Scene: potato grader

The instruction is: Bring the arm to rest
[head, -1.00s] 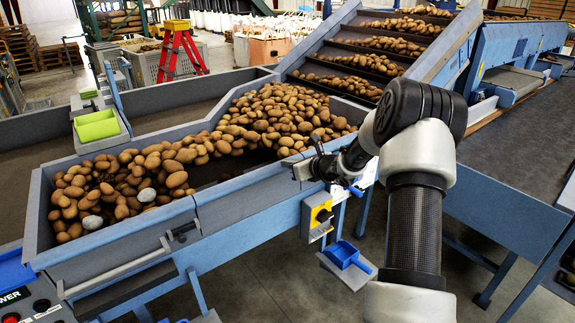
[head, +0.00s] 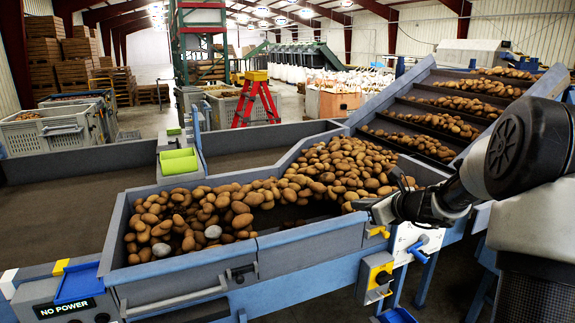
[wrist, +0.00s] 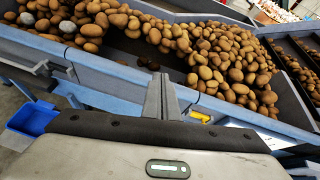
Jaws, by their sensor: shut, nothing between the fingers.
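My arm comes in from the right in the head view. My gripper (head: 376,209) is beside the near wall of the blue potato trough (head: 190,277), close to its rim. Whether it touches the rim I cannot tell. In the wrist view the fingers of my gripper (wrist: 162,98) are together and empty, pointing toward the trough with potatoes (wrist: 225,62) beyond them. The potatoes (head: 335,165) lie heaped in the trough, and two pale grey lumps (head: 213,231) lie among them at its left end.
A yellow-and-grey switch box (head: 377,277) hangs below the trough's near side. A blue tray (wrist: 33,117) is at the left in the wrist view. A slatted conveyor (head: 440,123) with potatoes rises at the back right. A red stepladder (head: 256,103) stands farther back.

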